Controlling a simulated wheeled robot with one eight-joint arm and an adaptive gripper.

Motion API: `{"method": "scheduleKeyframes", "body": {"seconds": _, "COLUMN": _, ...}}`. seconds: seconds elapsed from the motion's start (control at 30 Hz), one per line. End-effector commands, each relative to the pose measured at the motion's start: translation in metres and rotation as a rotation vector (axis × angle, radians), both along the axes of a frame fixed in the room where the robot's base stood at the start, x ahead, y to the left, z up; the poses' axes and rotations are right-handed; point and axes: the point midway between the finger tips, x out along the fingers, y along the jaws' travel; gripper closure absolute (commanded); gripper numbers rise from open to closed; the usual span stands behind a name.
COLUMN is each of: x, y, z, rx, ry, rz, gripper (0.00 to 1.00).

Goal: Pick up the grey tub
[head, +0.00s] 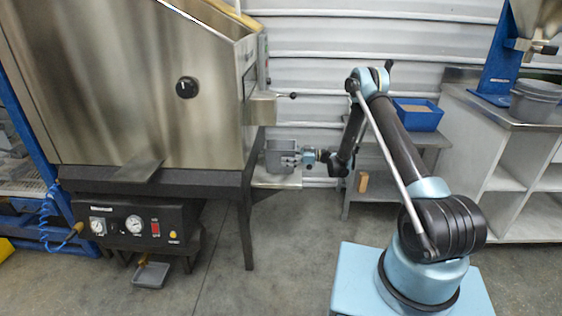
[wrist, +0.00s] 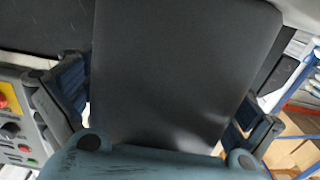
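The grey tub (head: 279,154) stands on a small metal shelf beside the steel hopper in the head view. My gripper (head: 291,159) is at its right side, with the arm reaching in from the right. In the wrist view the tub's dark grey wall (wrist: 180,70) fills the middle. My gripper's fingers (wrist: 158,105) are spread wide, one on each side of that wall. Slim bright gaps show near the base of the fingers. Whether the pads press on the tub cannot be made out. The tub's far side is hidden.
The steel hopper (head: 130,85) and its control box (head: 135,226) are close on the left. A blue bin (head: 417,117) sits on a side table behind my arm. A white bench (head: 515,150) holds grey containers (head: 534,101). The floor between is clear.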

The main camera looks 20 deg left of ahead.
Motion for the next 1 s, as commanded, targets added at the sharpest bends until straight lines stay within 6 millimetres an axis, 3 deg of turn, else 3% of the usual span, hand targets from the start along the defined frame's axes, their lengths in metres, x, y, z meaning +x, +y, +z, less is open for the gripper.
{"method": "scheduleKeyframes", "body": {"seconds": 0.03, "x": 0.0, "y": 0.0, "z": 0.0, "rx": 0.0, "ry": 0.0, "rz": 0.0, "gripper": 0.16}}
{"method": "scheduleKeyframes", "body": {"seconds": 0.2, "x": 0.0, "y": 0.0, "z": 0.0, "rx": 0.0, "ry": 0.0, "rz": 0.0, "gripper": 0.54}}
{"method": "scheduleKeyframes", "body": {"seconds": 0.27, "x": 0.0, "y": 0.0, "z": 0.0, "rx": 0.0, "ry": 0.0, "rz": 0.0, "gripper": 0.65}}
{"method": "scheduleKeyframes", "body": {"seconds": 0.67, "x": 0.0, "y": 0.0, "z": 0.011, "rx": 0.001, "ry": 0.0, "rz": 0.0, "gripper": 0.65}}
{"method": "scheduleKeyframes", "body": {"seconds": 1.0, "x": 0.0, "y": 0.0, "z": 0.06, "rx": 0.001, "ry": 0.0, "rz": 0.0, "gripper": 0.65}}
